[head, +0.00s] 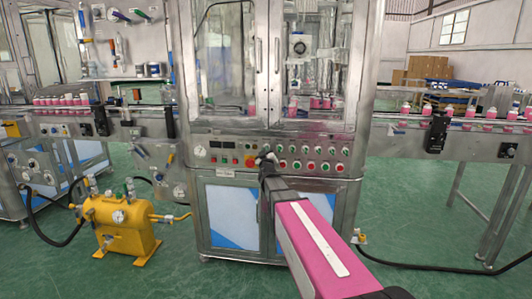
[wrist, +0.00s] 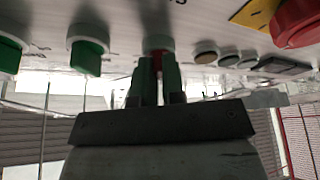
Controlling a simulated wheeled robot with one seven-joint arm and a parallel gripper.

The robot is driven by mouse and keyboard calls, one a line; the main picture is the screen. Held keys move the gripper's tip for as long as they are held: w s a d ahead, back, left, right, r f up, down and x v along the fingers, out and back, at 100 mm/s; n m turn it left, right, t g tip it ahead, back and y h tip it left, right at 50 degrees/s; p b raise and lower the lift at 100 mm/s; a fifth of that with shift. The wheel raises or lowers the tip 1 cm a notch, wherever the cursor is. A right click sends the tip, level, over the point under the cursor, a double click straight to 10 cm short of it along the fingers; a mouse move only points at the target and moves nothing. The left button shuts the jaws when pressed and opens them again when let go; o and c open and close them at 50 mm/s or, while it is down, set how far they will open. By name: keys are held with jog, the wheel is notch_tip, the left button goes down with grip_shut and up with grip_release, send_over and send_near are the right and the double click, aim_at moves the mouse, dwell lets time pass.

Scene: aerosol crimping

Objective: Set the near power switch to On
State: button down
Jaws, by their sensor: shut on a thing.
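Green knobs (wrist: 87,52) sit on one side of my gripper in the wrist view. Small dark buttons and a large red button (wrist: 297,22) on yellow are on the other side. Glass doors (head: 315,60) rise above the panel. A yellow tank (head: 125,228) stands at left.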

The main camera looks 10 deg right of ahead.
jog(key=m+g+h, duration=0.1)
jog(key=m+h, duration=0.1)
jog(key=m, duration=0.3)
jog(key=m+h, duration=0.3)
jog(key=m, duration=0.3)
jog(key=m+g+h, duration=0.1)
jog(key=m+h, duration=0.2)
jog(key=m, duration=0.2)
jog(key=shift+w+a+m+g, duration=0.1)
jog(key=shift+a+m+g, duration=0.2)
jog(key=shift+m, duration=0.4)
jog(key=c, duration=1.2)
grip_release()
